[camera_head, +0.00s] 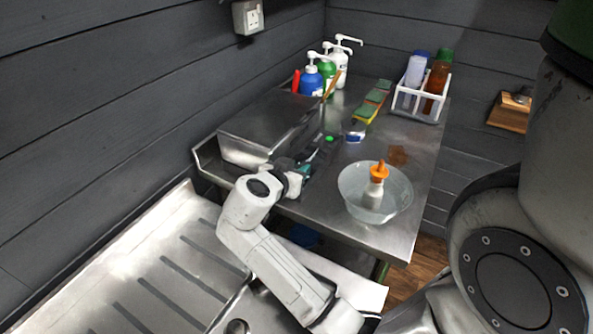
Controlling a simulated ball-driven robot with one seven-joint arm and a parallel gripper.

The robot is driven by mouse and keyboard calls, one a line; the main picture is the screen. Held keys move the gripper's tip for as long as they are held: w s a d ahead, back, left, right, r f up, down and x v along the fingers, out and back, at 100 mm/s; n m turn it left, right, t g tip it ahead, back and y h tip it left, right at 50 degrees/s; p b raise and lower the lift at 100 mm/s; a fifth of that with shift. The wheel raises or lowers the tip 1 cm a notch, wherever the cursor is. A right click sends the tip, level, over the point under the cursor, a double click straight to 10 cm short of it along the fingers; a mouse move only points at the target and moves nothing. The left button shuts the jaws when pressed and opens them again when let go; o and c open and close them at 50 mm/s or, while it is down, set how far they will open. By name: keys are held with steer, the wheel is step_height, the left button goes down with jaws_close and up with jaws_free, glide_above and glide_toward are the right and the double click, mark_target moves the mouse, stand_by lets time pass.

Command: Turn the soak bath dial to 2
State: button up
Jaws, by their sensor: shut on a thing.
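The soak bath (265,130) is a steel box with a flat lid, at the left of the steel table. A dark control strip with a small green light (329,138) runs along its right side. My arm reaches up from the lower middle, and my gripper (304,170) is at the near end of that strip. It is shut on the soak bath dial there. The dial is hidden behind my gripper and wrist, so its setting cannot be read.
A clear bowl (350,200) holding an orange-capped bottle (376,185) stands right of my gripper. Pump bottles (327,72), sponges (367,112) and a white rack of bottles (407,101) stand farther back. A draining board (165,265) lies at the near left.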

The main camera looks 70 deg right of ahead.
steer(key=shift+w+f, duration=0.1)
steer(key=o, duration=1)
steer(key=shift+a, duration=0.1)
steer(key=b+v, duration=0.1)
steer(key=v, duration=0.9)
steer(key=shift+a+r, duration=0.25)
steer(key=shift+a, duration=0.1)
